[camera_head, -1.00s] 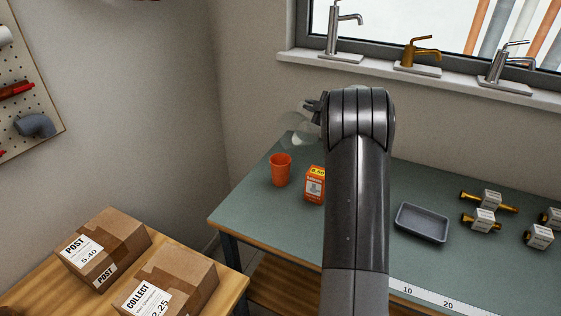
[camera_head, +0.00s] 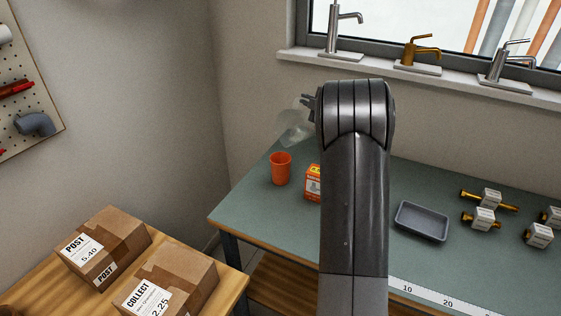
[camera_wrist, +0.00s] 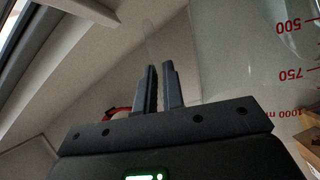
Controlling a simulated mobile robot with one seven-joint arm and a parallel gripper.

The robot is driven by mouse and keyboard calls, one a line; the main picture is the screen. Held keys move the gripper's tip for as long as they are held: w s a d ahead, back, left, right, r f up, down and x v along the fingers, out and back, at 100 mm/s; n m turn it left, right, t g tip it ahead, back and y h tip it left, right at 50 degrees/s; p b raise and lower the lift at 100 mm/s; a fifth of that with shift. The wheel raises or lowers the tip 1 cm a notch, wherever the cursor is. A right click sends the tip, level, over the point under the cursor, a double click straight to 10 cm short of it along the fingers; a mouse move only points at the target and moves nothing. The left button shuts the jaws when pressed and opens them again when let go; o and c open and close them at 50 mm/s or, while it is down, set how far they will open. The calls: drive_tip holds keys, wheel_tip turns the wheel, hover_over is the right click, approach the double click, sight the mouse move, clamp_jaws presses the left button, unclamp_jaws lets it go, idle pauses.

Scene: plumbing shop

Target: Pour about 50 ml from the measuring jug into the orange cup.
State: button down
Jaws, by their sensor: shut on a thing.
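The orange cup (camera_head: 281,168) stands upright on the green bench top near its left end. The clear measuring jug (camera_head: 294,127) is in the air above and just behind the cup. My gripper (camera_head: 308,102) is shut on the jug, mostly hidden behind my arm. In the wrist view my gripper's fingers (camera_wrist: 159,88) show close together, and the jug's wall (camera_wrist: 245,55) with red marks fills the right side. The marks appear upside down there. I cannot make out the liquid level or any stream into the cup.
An orange labelled box (camera_head: 313,183) stands right of the cup, partly behind my arm. A grey tray (camera_head: 422,221) and several brass valves lie farther right. Cardboard parcels (camera_head: 104,247) sit on a wooden table at the left. Taps line the windowsill (camera_head: 440,82).

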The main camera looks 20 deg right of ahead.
sight(302, 112)
drive_tip(key=shift+s+a+r, duration=0.1)
drive_tip(key=shift+a+r, duration=0.05)
drive_tip(key=shift+r, duration=0.05)
drive_tip(key=shift+s+a+r, duration=0.1)
drive_tip(key=shift+s+a+r+n+t+p, duration=0.3)
drive_tip(key=shift+s+a+n+p, duration=0.15)
drive_tip(key=shift+a+n, duration=0.2)
drive_tip(key=shift+d, duration=0.1)
drive_tip(key=shift+s+a+r+n+p, duration=0.25)
drive_tip(key=shift+a+p, duration=0.15)
drive_tip(key=shift+p, duration=0.35)
idle(1.4)
drive_tip(key=w+d+f+m, duration=0.1)
drive_tip(key=d+f, duration=0.1)
drive_tip(key=w+d+f+m+g, duration=0.1)
drive_tip(key=w+d+m, duration=0.1)
drive_tip(key=shift+w+d+f, duration=0.15)
drive_tip(key=shift+d+f, duration=0.2)
drive_tip(key=shift+f, duration=0.05)
drive_tip(key=shift+w+d+f+m+g, duration=0.3)
drive_tip(key=shift+f+m, duration=0.25)
drive_tip(key=shift+m, duration=0.05)
idle(1.2)
